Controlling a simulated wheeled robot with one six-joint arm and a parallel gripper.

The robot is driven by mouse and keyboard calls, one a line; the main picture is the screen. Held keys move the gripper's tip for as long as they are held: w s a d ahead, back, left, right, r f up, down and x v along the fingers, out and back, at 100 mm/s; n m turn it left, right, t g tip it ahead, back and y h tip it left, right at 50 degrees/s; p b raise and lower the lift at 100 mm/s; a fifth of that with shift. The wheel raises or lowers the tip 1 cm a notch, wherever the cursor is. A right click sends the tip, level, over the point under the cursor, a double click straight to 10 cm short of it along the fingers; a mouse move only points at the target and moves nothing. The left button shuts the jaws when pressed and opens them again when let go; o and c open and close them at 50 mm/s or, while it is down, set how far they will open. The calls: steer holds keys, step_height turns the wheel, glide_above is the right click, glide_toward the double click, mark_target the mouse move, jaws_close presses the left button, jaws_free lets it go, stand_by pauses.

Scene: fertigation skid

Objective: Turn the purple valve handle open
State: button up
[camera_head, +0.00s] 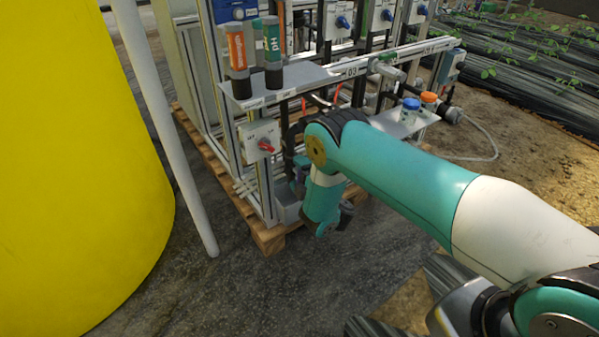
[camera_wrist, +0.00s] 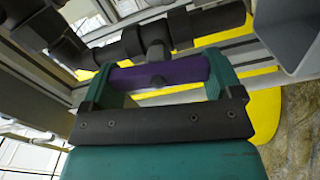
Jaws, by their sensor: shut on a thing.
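The purple valve handle (camera_wrist: 165,72) shows in the wrist view as a bar lying across the picture, joined at its middle to a dark round stem. Dark pipe fittings (camera_wrist: 150,38) run behind and above it. My gripper (camera_wrist: 160,78) is shut on the handle, with one green finger at each end of the bar. In the head view my teal arm reaches down to the skid's lower front. There the purple handle is hidden, and the gripper's fingers cannot be made out behind the wrist.
The metal skid frame stands on a wooden pallet (camera_head: 267,238). A shelf (camera_head: 300,76) holds an orange-labelled bottle (camera_head: 237,50) and a green-labelled bottle (camera_head: 272,52). A red-knobbed box (camera_head: 260,142) is left of my wrist. A yellow tank (camera_head: 75,170) and white pole (camera_head: 168,125) stand left.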

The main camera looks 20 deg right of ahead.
steer(key=shift+d+f+n, duration=0.1)
steer(key=shift+f+n, duration=0.05)
steer(key=shift+n, duration=0.65)
steer(key=o, duration=0.7)
steer(key=shift+o, duration=0.2)
steer(key=shift+s+r+p, duration=0.1)
steer(key=shift+r+p, duration=0.1)
steer(key=shift+p, duration=0.35)
steer(key=p, duration=0.2)
steer(key=shift+s+r+p, duration=0.2)
steer(key=shift+p, duration=0.1)
steer(key=p+v, duration=1.7)
steer(key=shift+f, duration=0.3)
